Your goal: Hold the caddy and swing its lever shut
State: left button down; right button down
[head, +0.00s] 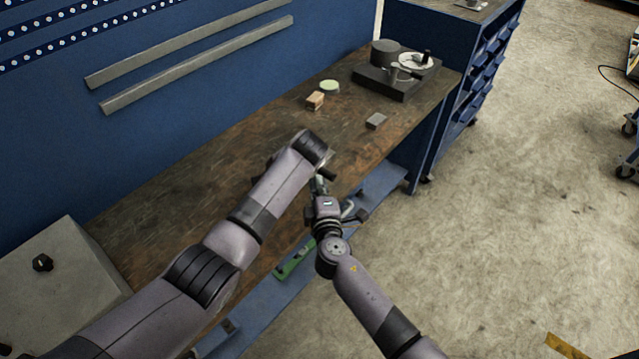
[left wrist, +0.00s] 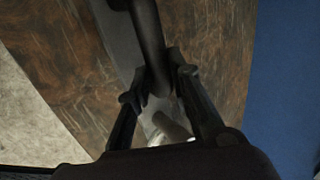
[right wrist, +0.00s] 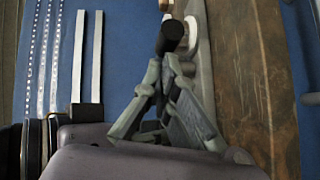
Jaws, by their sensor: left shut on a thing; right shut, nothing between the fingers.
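The caddy is mostly hidden behind my arms in the head view. In the left wrist view a dark handle-like bar (left wrist: 149,40), which I take as the caddy's handle, runs down between the fingers of my left gripper (left wrist: 159,80). That gripper is shut on it. A grey flat part (left wrist: 118,40) shows behind the bar. My right gripper (right wrist: 164,72) is shut and empty; it also shows in the head view (head: 319,184), close to my left gripper. A black round knob (right wrist: 171,36) appears just past its fingertips; I cannot tell whether they touch or whether it is the lever.
The wooden bench (head: 190,175) holds a dark device with a round plate (head: 398,82), a small wooden block (head: 315,100), a green-topped disc (head: 329,86) and a grey block (head: 376,121). A grey box (head: 60,275) stands at lower left.

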aim_at(328, 174)
jog(key=shift+w+d, duration=0.1)
jog(key=shift+d, duration=0.05)
dwell(0.3)
jog(key=shift+w+d+f+n+y, duration=0.1)
jog(key=shift+w+d+n+y, duration=0.15)
jog(key=shift+d+n+y, duration=0.25)
jog(key=shift+w+d+y, duration=0.1)
jog(key=shift+y, duration=0.2)
jog(key=shift+w+d, duration=0.5)
jog(key=shift+d, duration=0.2)
jog(key=w+d+n+y, duration=0.1)
jog(key=w+d+y, duration=0.1)
jog(key=w, duration=0.5)
jog(key=w+d+n+g+y, duration=0.1)
jog(key=w+d+n+y, duration=0.1)
jog(key=w, duration=0.4)
jog(key=shift+w+n+g+y, duration=0.3)
jog(key=shift+w+y, duration=0.05)
jog(key=shift+y, duration=0.05)
